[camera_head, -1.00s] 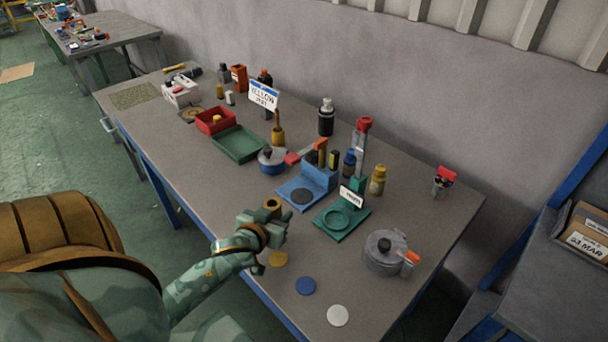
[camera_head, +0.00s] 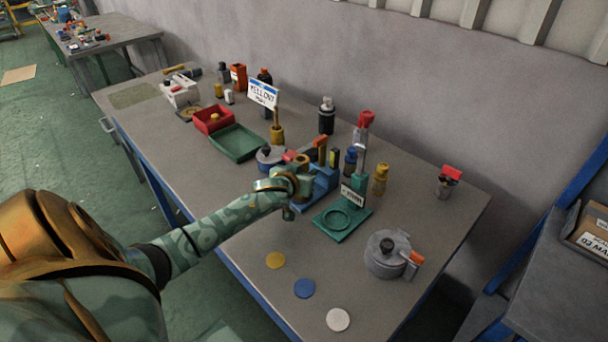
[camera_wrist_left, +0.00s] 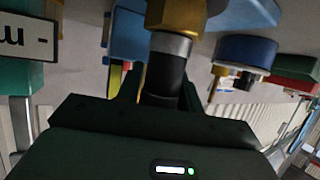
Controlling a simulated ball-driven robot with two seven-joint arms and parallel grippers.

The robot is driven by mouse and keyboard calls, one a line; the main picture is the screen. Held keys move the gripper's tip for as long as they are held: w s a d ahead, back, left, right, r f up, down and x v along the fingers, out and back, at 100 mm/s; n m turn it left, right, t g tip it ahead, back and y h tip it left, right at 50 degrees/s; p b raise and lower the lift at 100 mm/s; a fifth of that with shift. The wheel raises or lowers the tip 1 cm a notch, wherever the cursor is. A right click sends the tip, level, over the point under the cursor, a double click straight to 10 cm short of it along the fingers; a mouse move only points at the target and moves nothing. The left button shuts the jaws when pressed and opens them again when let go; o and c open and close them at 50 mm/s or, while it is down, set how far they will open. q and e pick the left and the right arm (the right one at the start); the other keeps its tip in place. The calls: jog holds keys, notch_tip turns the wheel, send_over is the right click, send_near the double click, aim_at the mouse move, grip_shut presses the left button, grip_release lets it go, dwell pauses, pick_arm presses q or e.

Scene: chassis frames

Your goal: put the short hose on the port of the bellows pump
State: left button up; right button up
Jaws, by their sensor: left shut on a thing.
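My left gripper (camera_head: 296,184) is shut on a short black piece with a silver collar and a brass end, which I take for the short hose (camera_wrist_left: 165,78). Its brass end (camera_wrist_left: 175,14) points away from the jaws in the left wrist view. In the head view the gripper is in front of the blue L-shaped stand (camera_head: 324,186) and covers much of it. I cannot tell whether the piece touches the stand. I cannot say for sure which thing is the bellows pump; a grey round vessel (camera_head: 384,262) with an orange-tipped side part stands at the front right. My right gripper is out of view.
A green plate with a ring (camera_head: 325,222) lies right of the gripper. A blue round pot (camera_head: 266,155) stands just behind it, and several bottles stand behind. A red bin (camera_head: 203,124) and green tray (camera_head: 235,155) are left. The front edge holds flat yellow, blue and white discs.

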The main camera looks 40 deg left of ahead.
pick_arm(q)
jog(key=shift+s+r, duration=0.1)
jog(key=shift+s, duration=0.05)
jog(key=o, duration=0.7)
jog(key=shift+f, duration=0.2)
jog(key=o, duration=0.4)
jog(key=shift+r, duration=0.25)
jog(key=p+v, duration=0.4)
jog(key=v, duration=0.8)
